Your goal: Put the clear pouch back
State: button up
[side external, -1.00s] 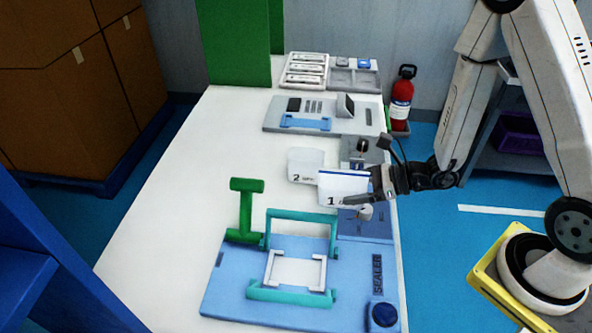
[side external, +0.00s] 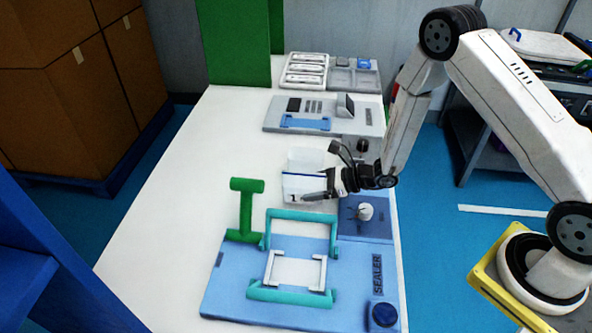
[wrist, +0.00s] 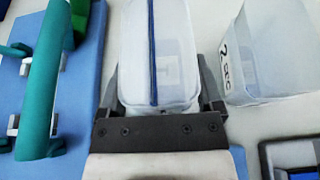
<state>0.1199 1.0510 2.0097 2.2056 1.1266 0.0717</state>
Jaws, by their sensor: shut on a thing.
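A clear pouch (wrist: 175,50) with a blue strip along it lies between the two fingers of my gripper (wrist: 165,92) in the wrist view. In the side view the pouch (side external: 296,187) shows its blue line and a "1", and my gripper (side external: 318,194) is shut on its right side, over the white table. A second clear pouch (wrist: 268,45), marked "2", stands to the right in the wrist view, apart from the held one. In the side view this second pouch (side external: 304,160) is just behind the held one and partly covered. Any gap under the held pouch is hard to judge.
A blue sealer base (side external: 230,290) with a teal frame (side external: 300,215) and a green T-shaped post (side external: 246,210) is at the front. Grey trays stand behind. The table's left side is clear.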

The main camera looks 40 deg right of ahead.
jog(key=shift+w+f, duration=0.15)
jog(key=shift+f, duration=0.05)
jog(key=shift+w+a+f, duration=0.1)
jog(key=shift+w+f, duration=0.15)
jog(key=shift+f, duration=1.5)
jog(key=shift+f, duration=0.1)
jog(key=o, duration=1.1)
jog(key=shift+s, duration=0.1)
jog(key=v, duration=1.2)
